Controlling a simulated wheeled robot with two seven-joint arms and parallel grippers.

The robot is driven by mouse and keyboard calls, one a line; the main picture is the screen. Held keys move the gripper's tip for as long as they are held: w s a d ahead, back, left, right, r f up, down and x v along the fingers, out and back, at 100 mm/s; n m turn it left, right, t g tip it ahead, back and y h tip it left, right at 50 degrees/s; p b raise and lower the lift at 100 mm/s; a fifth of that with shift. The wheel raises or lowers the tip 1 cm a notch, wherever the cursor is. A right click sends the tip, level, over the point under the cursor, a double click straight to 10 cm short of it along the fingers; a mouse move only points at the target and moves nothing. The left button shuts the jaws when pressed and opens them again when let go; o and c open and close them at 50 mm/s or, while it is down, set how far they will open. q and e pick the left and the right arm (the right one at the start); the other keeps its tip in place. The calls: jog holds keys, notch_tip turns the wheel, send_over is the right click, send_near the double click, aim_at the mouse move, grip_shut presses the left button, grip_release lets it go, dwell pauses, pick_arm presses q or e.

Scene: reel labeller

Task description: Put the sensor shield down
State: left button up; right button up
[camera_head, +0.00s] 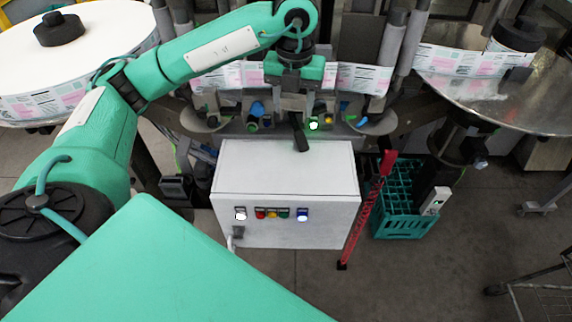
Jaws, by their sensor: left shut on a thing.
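My left gripper (297,106) points down in front of the labeller, above the back edge of the white control cabinet. It is shut on a small dark piece, which I take to be the sensor shield (301,137). The shield hangs tilted below the fingers, and its lower end overlaps the cabinet's back edge in the picture. I cannot tell whether it touches the cabinet. The fingers partly hide its upper end. My right gripper is not in view.
The white control cabinet (285,170) has a bare top and coloured buttons on its front. A red post (365,210) stands at its right, beside a teal crate (405,215). A label reel (95,45) is at left; a metal disc (500,100) is at right.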

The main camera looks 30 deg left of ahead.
pick_arm(q)
jog(key=n, duration=0.2)
jog(key=a+r+n, duration=0.1)
jog(key=n, duration=0.2)
jog(key=shift+a+r+n, duration=0.15)
jog(key=shift+r+n, duration=0.1)
jog(key=shift+n, duration=0.45)
jog(key=shift+s+a+f, duration=0.1)
jog(key=shift+f, duration=0.05)
jog(key=p, duration=0.2)
send_over(287, 168)
notch_tip(287, 168, down, 15)
jog(key=shift+f, duration=0.15)
notch_tip(287, 168, down, 4)
jog(key=shift+r+p, duration=0.1)
jog(key=shift+p, duration=0.35)
jog(key=shift+f, duration=0.35)
jog(key=o, duration=0.8)
